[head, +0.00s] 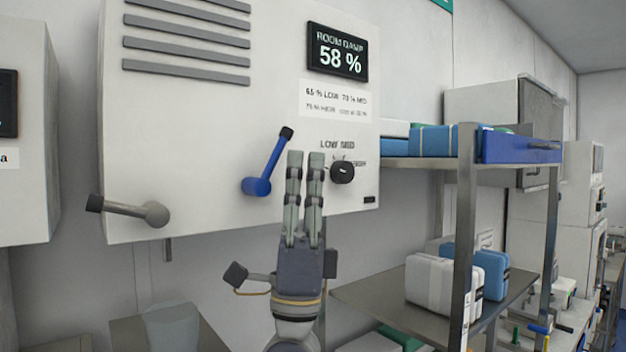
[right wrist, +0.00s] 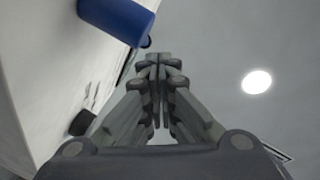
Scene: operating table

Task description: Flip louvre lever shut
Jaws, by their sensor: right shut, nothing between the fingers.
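A white wall cabinet (head: 200,120) carries two levers. The blue lever (head: 264,170) has a black tip and points up and to the right from its pivot. The grey lever (head: 138,209) lies nearly level, its dark tip to the left. I cannot tell from labels which one is the louvre lever. My right gripper (head: 304,165) is shut and empty, fingers pointing up, just right of the blue lever. The blue lever also shows in the right wrist view (right wrist: 118,18), up and left of the fingers (right wrist: 157,62). My left gripper is not in view.
Louvre slats (head: 186,45) sit at the cabinet's upper left. A display (head: 338,52) reads 58 %. A black knob (head: 342,172) is just right of my right fingers. A metal shelf rack (head: 465,210) with blue and white packs stands to the right.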

